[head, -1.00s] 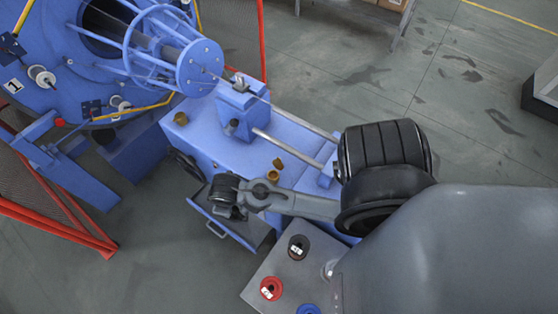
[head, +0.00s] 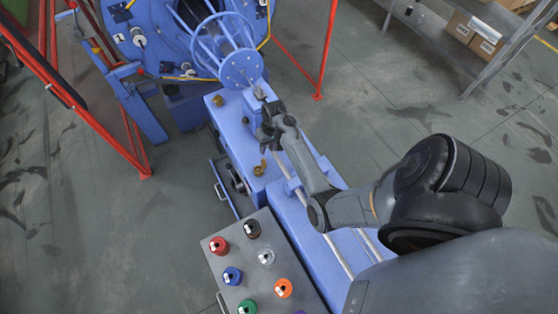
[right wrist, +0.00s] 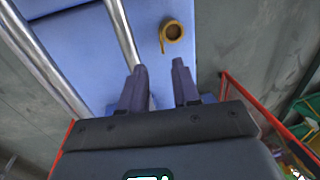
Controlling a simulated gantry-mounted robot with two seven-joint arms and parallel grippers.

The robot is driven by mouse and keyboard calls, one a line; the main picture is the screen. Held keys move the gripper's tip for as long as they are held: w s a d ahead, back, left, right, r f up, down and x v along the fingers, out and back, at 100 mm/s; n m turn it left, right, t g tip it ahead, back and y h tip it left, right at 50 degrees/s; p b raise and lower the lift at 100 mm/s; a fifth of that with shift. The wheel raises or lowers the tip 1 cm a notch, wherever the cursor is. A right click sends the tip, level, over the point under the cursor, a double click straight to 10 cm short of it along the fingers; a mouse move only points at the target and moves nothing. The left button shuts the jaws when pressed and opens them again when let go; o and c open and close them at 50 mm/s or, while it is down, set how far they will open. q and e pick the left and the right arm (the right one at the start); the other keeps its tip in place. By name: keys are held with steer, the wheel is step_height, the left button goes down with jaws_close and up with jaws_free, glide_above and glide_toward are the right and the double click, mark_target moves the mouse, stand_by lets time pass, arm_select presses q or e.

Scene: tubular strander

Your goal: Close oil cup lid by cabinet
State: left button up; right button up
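A brass oil cup (head: 258,169) stands near the left edge of the blue machine bed, with another brass piece just behind it. A second brass cup (head: 218,100) is farther back, close to the wheel-like cage. In the right wrist view a brass cup (right wrist: 173,31) shows a round rim with a dark middle, and a brass flap at its left; I cannot tell if this is its raised lid. My right gripper (head: 264,132) is above the bed near the cups. In the wrist view its fingers (right wrist: 158,76) are apart and empty, with the cup beyond the tips. My left gripper is out of view.
A grey panel (head: 217,262) with coloured buttons stands in front. Below the bed's left side a drawer (head: 222,187) sticks out. Two metal rods (head: 335,252) run along the bed. Red fence posts (head: 327,45) and a shelf with boxes (head: 470,35) stand behind.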

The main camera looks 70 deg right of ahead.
mark_target(264, 161)
steer(key=f, duration=0.3)
steer(key=w+a+f, duration=0.1)
steer(key=f, duration=0.3)
steer(key=f+b, duration=0.1)
steer(key=f, duration=0.2)
steer(key=shift+w+a+f, duration=0.15)
steer(key=shift+w+a, duration=0.05)
steer(key=shift+a, duration=0.05)
jaws_close()
